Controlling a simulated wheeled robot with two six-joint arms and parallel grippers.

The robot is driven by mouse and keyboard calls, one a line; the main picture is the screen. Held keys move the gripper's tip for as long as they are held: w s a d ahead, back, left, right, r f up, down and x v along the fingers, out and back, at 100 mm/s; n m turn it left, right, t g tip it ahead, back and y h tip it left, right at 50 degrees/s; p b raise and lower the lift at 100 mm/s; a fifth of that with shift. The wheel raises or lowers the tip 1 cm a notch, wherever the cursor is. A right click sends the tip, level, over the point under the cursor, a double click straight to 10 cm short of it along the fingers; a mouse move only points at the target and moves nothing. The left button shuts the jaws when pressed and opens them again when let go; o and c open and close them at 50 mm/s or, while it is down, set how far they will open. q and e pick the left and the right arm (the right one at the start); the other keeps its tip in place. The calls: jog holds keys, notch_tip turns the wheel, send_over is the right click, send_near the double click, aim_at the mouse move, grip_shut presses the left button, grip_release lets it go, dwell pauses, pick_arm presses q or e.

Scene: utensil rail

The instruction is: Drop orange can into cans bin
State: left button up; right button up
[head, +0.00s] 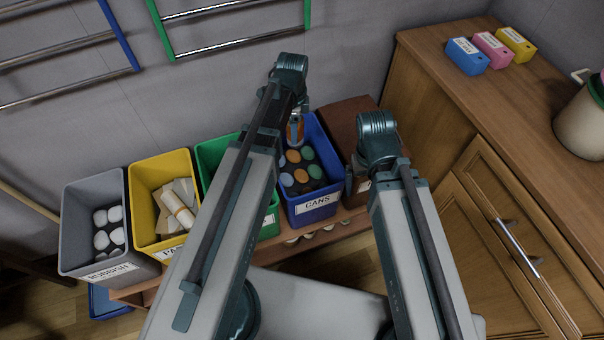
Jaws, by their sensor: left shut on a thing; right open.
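The orange can (295,130) shows in the head view, small and partly covered by my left gripper (297,112). My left gripper is shut on it and holds it over the back left part of the cans bin. The cans bin (314,204) is blue with a white CANS label and has several cans with blue, green and orange tops inside. My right gripper (362,180) is open, to the right of the cans bin; its fingers are mostly hidden behind my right arm.
Left of the cans bin stand a green bin (212,152), a yellow bin (160,165) with paper and a grey rubbish bin (88,185). A wooden cabinet (500,130) at the right carries small coloured boxes and a pot. Metal rails (235,42) hang on the wall.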

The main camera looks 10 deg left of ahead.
pick_arm(q)
jog(key=shift+w+f+b, duration=0.1)
jog(key=shift+f+b, duration=0.95)
jog(key=shift+f, duration=0.35)
notch_tip(320, 180, down, 6)
jog(key=b, duration=0.6)
jog(key=shift+r, duration=0.1)
jog(key=o, duration=1.4)
jog(key=shift+r, duration=0.1)
notch_tip(320, 180, up, 14)
jog(key=p, duration=1.4)
jog(key=shift+f, duration=0.2)
